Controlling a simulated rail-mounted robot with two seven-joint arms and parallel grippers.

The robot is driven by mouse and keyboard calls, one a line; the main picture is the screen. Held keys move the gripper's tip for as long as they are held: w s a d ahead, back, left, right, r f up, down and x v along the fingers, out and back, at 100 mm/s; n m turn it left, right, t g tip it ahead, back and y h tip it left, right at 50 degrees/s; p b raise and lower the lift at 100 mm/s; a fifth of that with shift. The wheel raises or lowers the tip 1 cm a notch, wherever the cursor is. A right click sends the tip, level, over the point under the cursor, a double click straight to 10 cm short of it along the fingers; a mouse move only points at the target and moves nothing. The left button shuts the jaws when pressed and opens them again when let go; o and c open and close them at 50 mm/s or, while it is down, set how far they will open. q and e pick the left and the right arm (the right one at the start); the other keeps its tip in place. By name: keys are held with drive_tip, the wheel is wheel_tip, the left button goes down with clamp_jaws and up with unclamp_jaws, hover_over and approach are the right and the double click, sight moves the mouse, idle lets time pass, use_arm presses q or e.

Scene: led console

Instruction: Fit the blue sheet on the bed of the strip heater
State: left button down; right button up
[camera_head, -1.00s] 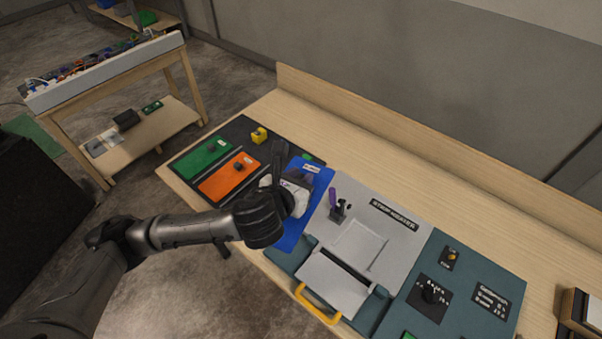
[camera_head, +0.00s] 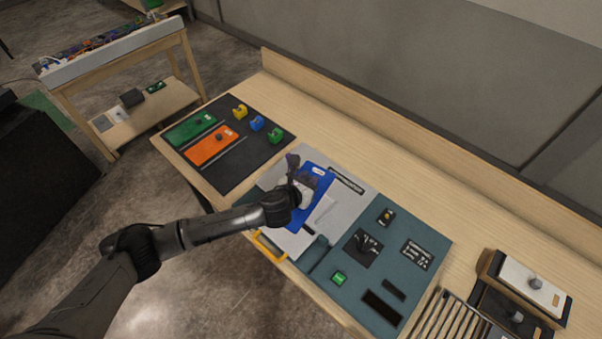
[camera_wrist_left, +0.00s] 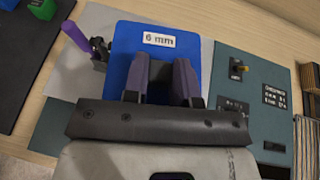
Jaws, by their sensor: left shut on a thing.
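The blue sheet (camera_head: 318,178) is held by my left gripper (camera_head: 307,184) above the strip heater (camera_head: 352,191). In the left wrist view the blue sheet (camera_wrist_left: 187,38) shows a white label, and the dark fingers of my left gripper (camera_wrist_left: 163,78) are shut on it. The sheet covers much of the heater's bed, a pale recess (camera_head: 325,209) that shows at the sheet's right edge. I cannot tell whether the sheet touches the heater. The heater's hinged lid with a yellow handle (camera_head: 269,247) is open toward the front. My right gripper is not in view.
A purple-handled lever (camera_wrist_left: 75,37) stands left of the sheet. A dark mat (camera_head: 243,169) holds a green sheet (camera_head: 190,128), an orange sheet (camera_head: 212,146) and small coloured blocks. A teal panel (camera_head: 351,277) with a knob and a green button lies to the right. A slatted rack (camera_head: 436,318) stands at front right.

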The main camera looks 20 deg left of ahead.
use_arm(q)
drive_tip(key=shift+m+h, duration=0.7)
drive_tip(key=shift+h, duration=0.1)
drive_tip(key=f, duration=0.1)
drive_tip(key=f+p, duration=0.1)
drive_tip(key=f, duration=0.1)
drive_tip(key=w+f, duration=0.1)
drive_tip(key=shift+a+f+p, duration=0.2)
drive_tip(key=shift+a+p, duration=0.05)
drive_tip(key=shift+p, duration=0.1)
drive_tip(key=shift+g, duration=0.3)
wheel_tip(320, 180, down, 8)
drive_tip(key=b, duration=0.6)
drive_tip(key=shift+s+f+b, duration=0.15)
drive_tip(key=shift+f+b, duration=0.05)
drive_tip(key=shift+b, duration=0.15)
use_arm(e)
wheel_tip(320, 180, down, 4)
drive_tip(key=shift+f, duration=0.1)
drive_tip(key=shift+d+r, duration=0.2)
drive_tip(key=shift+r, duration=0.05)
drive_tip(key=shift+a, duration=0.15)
use_arm(q)
drive_tip(key=shift+f, duration=0.4)
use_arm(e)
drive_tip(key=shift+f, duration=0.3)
